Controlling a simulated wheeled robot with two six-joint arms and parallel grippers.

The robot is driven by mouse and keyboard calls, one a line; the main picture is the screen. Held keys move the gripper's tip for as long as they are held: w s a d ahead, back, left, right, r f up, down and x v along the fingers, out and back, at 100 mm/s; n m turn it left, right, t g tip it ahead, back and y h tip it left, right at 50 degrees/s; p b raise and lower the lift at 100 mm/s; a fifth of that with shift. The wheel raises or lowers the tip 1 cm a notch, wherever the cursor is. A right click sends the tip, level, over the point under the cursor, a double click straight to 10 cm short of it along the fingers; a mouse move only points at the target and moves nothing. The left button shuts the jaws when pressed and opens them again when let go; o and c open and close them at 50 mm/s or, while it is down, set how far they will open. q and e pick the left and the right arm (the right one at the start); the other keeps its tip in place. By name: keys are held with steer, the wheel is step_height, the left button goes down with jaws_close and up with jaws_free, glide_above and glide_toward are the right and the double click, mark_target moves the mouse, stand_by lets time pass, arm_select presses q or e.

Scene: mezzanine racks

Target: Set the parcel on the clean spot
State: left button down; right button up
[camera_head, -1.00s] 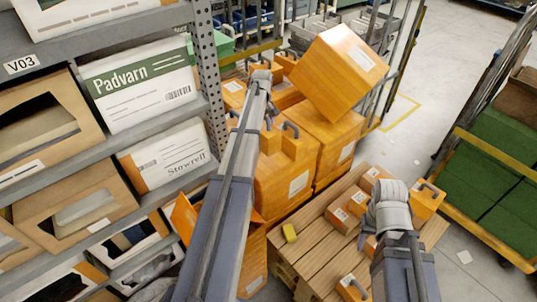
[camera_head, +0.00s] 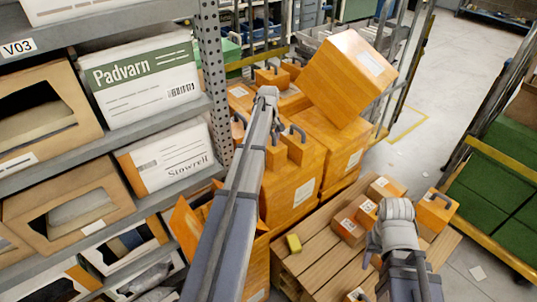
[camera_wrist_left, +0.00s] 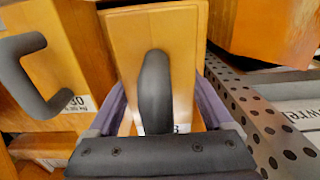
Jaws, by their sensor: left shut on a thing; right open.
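In the left wrist view my left gripper (camera_wrist_left: 160,112) is shut on an orange parcel (camera_wrist_left: 150,32) with a dark loop handle and a partly covered white label. In the head view my left arm reaches over the orange boxes beside the shelf; its jaws are mostly hidden there. My right gripper (camera_head: 378,250) is open over the wooden pallet (camera_head: 325,262), largely hidden by its own wrist.
Large orange boxes (camera_head: 290,190) are stacked behind the pallet, with a tilted box (camera_head: 345,78) on top. A shelf rack (camera_head: 205,106) with cartons stands at left. A cart with green crates (camera_head: 490,192) stands at right. Grey floor is open between.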

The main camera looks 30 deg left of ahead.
arm_select(q)
steer(key=shift+f+b, duration=1.65)
steer(key=shift+f, duration=0.1)
steer(key=shift+f, duration=0.25)
jaws_free()
steer(key=shift+r, duration=0.1)
steer(key=shift+r, duration=0.15)
step_height(320, 180, up, 12)
steer(key=p, duration=1.2)
